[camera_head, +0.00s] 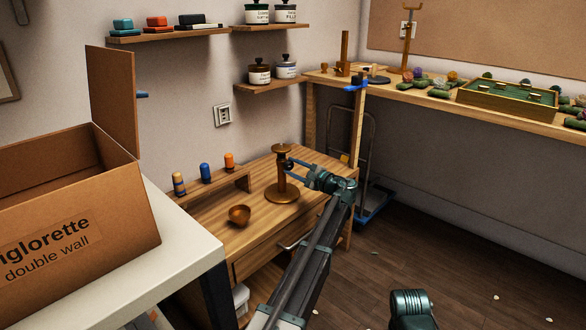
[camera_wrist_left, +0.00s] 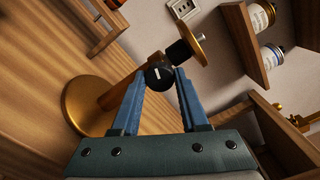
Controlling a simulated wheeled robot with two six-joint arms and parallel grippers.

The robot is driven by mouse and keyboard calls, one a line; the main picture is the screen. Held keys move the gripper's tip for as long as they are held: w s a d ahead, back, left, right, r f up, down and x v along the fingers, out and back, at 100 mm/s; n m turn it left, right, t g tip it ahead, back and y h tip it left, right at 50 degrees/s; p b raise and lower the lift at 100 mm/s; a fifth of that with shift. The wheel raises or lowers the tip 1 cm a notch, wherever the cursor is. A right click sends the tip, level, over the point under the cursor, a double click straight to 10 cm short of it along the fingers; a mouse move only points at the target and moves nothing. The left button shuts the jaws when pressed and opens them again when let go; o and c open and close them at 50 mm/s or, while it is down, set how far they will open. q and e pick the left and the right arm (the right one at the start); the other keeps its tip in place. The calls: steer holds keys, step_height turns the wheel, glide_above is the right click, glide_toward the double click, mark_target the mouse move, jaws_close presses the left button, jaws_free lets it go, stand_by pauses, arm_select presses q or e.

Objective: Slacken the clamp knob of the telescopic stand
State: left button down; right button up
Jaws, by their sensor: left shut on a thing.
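The telescopic stand (camera_head: 281,178) stands upright on the small wooden desk, with a round brass-coloured base, a post and a small disc on top. In the left wrist view its base (camera_wrist_left: 88,107) is at the left and its top disc (camera_wrist_left: 187,40) at upper middle. The black clamp knob (camera_wrist_left: 159,75) with a white mark sits on the side of the post. My left gripper (camera_head: 291,166) reaches the stand from the right, and its two blue fingers are closed on the knob. The knob is barely visible in the head view. My right gripper is not in view.
A cardboard box (camera_head: 75,205) fills the left foreground. A long bench (camera_head: 440,97) runs along the right wall.

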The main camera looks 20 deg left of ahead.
arm_select(q)
steer(key=n, duration=1.1)
steer(key=shift+n, duration=0.5)
stand_by(0.3)
steer(key=shift+c, duration=2.1)
jaws_free()
steer(key=shift+d, duration=0.1)
steer(key=v, duration=1.3)
steer(key=shift+s+d, duration=0.2)
steer(key=shift+d, duration=0.1)
